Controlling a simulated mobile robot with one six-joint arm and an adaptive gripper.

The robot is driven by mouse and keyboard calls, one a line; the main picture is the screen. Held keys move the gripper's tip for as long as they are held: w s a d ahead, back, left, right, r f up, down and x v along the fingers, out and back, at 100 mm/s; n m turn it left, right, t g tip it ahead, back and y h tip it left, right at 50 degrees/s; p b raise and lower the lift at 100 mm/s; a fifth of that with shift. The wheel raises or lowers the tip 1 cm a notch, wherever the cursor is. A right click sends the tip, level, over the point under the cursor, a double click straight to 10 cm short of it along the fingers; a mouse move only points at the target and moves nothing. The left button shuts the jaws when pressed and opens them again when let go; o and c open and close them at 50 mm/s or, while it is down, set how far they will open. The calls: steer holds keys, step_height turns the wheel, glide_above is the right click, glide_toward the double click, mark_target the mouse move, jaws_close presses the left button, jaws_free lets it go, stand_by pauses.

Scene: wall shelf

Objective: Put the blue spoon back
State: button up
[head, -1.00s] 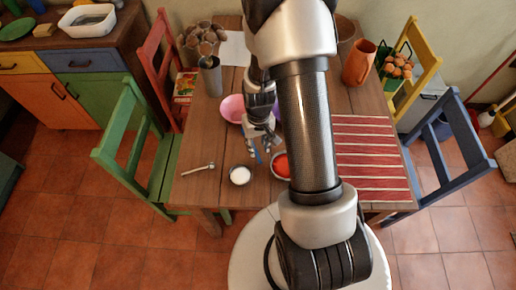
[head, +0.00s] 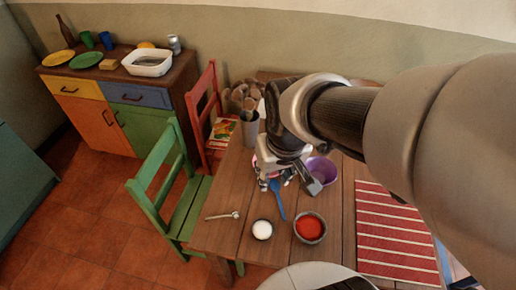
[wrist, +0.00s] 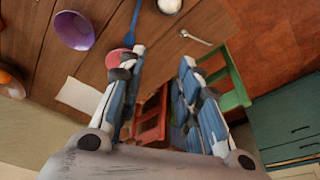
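The blue spoon (head: 277,199) appears to lie on the wooden table, left of the red-filled bowl, with its far end at my gripper. My gripper (head: 289,182) is low over the table. In the wrist view its fingers (wrist: 163,56) are apart with nothing visibly held between them. A grey metal cylinder (head: 249,130) holding utensils stands behind and left of my gripper.
A purple bowl (head: 323,169) is right of my gripper; a pink bowl is mostly hidden behind it. Nearer are a white-filled bowl (head: 262,229), a red-filled bowl (head: 311,228) and a small pale spoon (head: 223,215). A striped mat (head: 390,235) lies right. Chairs (head: 165,190) border the left side.

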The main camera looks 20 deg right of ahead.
steer(key=s+a+r+t, duration=0.1)
steer(key=s+a+r, duration=0.2)
steer(key=s+r, duration=0.2)
steer(key=s, duration=0.3)
steer(key=shift+s+a+r+n+t, duration=0.15)
steer(key=shift+s+r+n+t, duration=0.15)
steer(key=shift+s+n, duration=0.1)
steer(key=shift+w, duration=0.1)
